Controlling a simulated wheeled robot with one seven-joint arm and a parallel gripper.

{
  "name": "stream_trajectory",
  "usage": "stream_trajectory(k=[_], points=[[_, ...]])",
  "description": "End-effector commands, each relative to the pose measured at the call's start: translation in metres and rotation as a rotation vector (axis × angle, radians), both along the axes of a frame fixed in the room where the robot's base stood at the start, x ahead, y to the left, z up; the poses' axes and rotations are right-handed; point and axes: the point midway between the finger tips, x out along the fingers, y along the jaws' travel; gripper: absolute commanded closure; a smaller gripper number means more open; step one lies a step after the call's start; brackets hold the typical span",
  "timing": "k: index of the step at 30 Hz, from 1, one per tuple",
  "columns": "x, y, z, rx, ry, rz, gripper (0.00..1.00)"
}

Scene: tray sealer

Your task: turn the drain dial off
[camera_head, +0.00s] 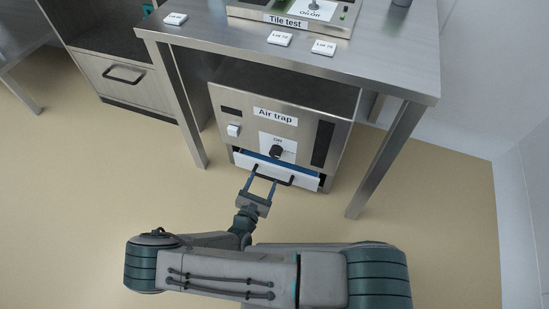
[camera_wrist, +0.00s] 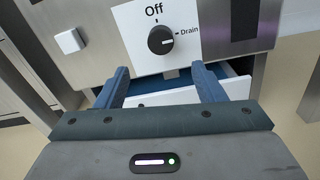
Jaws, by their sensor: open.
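The drain dial is a round black knob (camera_head: 276,151) on a white label on the front of the Air trap machine. In the wrist view the dial (camera_wrist: 161,40) has its white mark pointing right, toward the word "Drain"; "Off" is printed above it. My gripper (camera_head: 263,183) is open and empty, in front of the machine and below the dial. In the wrist view its two blue fingers (camera_wrist: 160,70) point toward the panel, one on each side below the dial, apart from it.
A white-fronted drawer (camera_head: 303,181) with a black handle stands partly open under the dial, close to my fingers. A white square button (camera_wrist: 69,41) sits left of the dial. The steel table (camera_head: 390,62) overhangs the machine, its legs standing on both sides.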

Motion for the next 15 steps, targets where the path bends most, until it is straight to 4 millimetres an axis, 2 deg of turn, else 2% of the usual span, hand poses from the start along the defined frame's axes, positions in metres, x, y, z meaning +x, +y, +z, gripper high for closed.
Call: stream_trajectory(k=[9, 15], points=[[0.063, -0.023, -0.003, -0.001, -0.001, -0.004, 0.37], [0.096, -0.034, -0.002, 0.001, -0.001, -0.003, 0.37]])
